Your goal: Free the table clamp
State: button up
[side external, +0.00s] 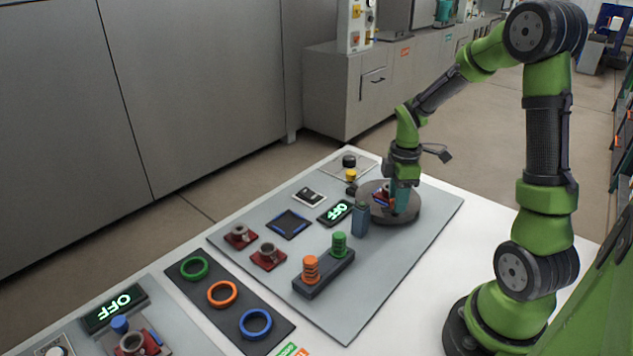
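A round dark turntable (408,213) sits at the far right end of the grey work plate. A small red and blue part (381,197) is on it, toward its left side; this may be the table clamp, but it is too small to tell. My gripper (398,207) points down over the turntable, just right of the red and blue part. Its teal fingers reach close to the turntable surface. I cannot tell whether they are open, shut or touching the part. The gripper hides part of the turntable.
A blue-grey block (360,219) stands just left of the turntable, near a display reading OFF (335,212). A black and yellow button unit (349,168) is behind. The plate's right front area is clear.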

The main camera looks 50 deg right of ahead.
notch_tip(320, 180, up, 17)
dwell(0.7)
jog(key=s+a+m+t+y, duration=0.1)
jog(key=s+a+m+t, duration=0.2)
jog(key=a+m, duration=0.3)
jog(key=s+a+m+t+y, duration=0.1)
jog(key=s+a+m+t, duration=0.2)
jog(key=a+m, duration=0.4)
jog(key=a+t, duration=0.1)
jog(key=a, duration=0.6)
jog(key=shift+s+r, duration=0.25)
jog(key=shift+s, duration=0.05)
